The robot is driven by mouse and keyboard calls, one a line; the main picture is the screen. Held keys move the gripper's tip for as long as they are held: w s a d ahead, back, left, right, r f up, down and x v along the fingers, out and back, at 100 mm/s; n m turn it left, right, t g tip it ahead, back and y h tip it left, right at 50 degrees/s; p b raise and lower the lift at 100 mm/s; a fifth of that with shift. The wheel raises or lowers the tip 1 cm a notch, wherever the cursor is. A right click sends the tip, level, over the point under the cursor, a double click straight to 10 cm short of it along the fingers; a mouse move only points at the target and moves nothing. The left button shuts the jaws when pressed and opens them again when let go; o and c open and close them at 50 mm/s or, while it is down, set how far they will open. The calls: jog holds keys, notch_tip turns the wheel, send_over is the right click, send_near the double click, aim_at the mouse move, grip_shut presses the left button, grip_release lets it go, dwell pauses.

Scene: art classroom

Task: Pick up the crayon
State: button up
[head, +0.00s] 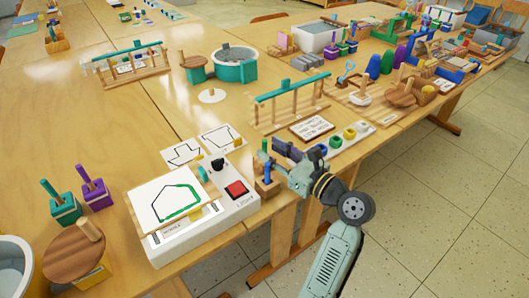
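A thin blue stick that looks like a crayon (267,174) stands upright in a small wooden block (268,189) at the table's near edge, beside the white light box. A short green tip shows just above it; whether it is a second crayon is too small to tell. My gripper (273,158) is at this block, reaching in from the right, with its dark fingers apart around and above the stick. It looks open, and I see nothing held. The fingers partly hide the top of the block, and contact cannot be told.
The white light box (236,208) with a drawing and red button stands left of my gripper. A wooden rack (291,104), a framed sign (311,128) and a tray of coloured rings (345,136) stand close behind. Open floor (440,220) lies right.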

aim_at(266, 148)
jog(key=shift+x, duration=1.55)
jog(key=shift+f, duration=0.1)
jog(key=shift+c, duration=0.4)
grip_shut()
